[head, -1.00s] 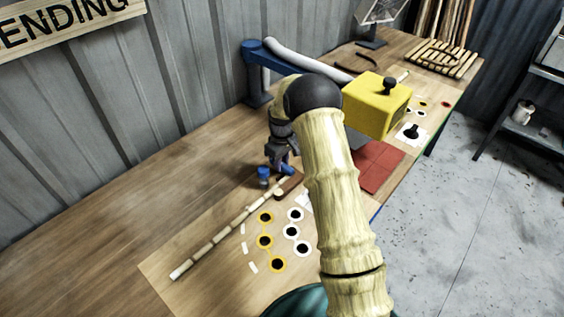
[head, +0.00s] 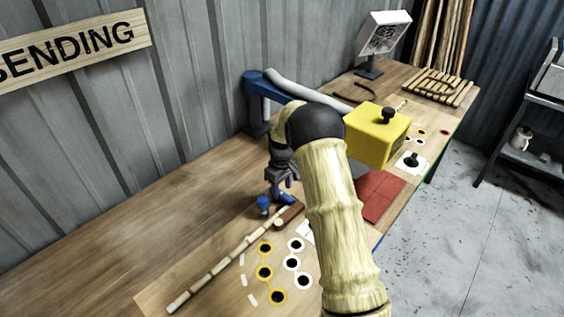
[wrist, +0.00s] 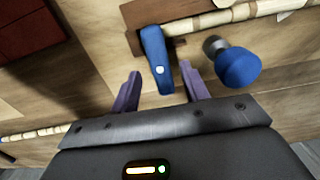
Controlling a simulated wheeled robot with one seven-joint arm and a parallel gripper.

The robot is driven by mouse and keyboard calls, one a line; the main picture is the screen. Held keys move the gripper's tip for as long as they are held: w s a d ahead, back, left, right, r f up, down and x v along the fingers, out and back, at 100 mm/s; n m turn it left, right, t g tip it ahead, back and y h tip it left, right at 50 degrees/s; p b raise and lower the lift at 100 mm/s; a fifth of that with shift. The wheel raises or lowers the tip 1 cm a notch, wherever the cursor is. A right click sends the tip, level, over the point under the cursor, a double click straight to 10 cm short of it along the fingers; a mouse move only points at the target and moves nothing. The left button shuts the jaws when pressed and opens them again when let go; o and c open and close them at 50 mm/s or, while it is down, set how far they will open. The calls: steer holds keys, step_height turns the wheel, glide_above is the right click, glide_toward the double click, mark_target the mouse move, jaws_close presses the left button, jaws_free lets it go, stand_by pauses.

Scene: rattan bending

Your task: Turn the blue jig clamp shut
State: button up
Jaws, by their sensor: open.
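The blue clamp lever (wrist: 157,62) with a white dot shows in the wrist view. It also shows in the head view (head: 286,198), close under my gripper. My gripper (wrist: 159,70) has two purple fingers, open, one on each side of the lever's near end in the picture. I see a gap on both sides; the height difference cannot be told. A round blue knob (wrist: 238,67) on a grey stem stands right of the right finger; it shows in the head view too (head: 264,202). A brown jig block (wrist: 181,46) lies beyond the lever, against the pale rattan pole (head: 215,268).
Yellow-ringed and white-ringed black holes (head: 264,272) lie on the board beside the pole. A red tiled pad (head: 383,200) and a yellow box (head: 376,137) with a black knob are to the right. A blue post (head: 257,105) with a grey tube stands behind. The left tabletop is clear.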

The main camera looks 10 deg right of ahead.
mark_target(282, 193)
step_height(282, 193, up, 15)
steer(key=b, duration=0.1)
steer(key=shift+r, duration=0.2)
stand_by(0.4)
steer(key=s+f+m+t, duration=0.2)
steer(key=s+m, duration=0.5)
steer(key=s, duration=2.2)
steer(key=shift+s+d+f+t, duration=0.2)
steer(key=shift+s+f+t, duration=0.1)
steer(key=shift+f, duration=0.35)
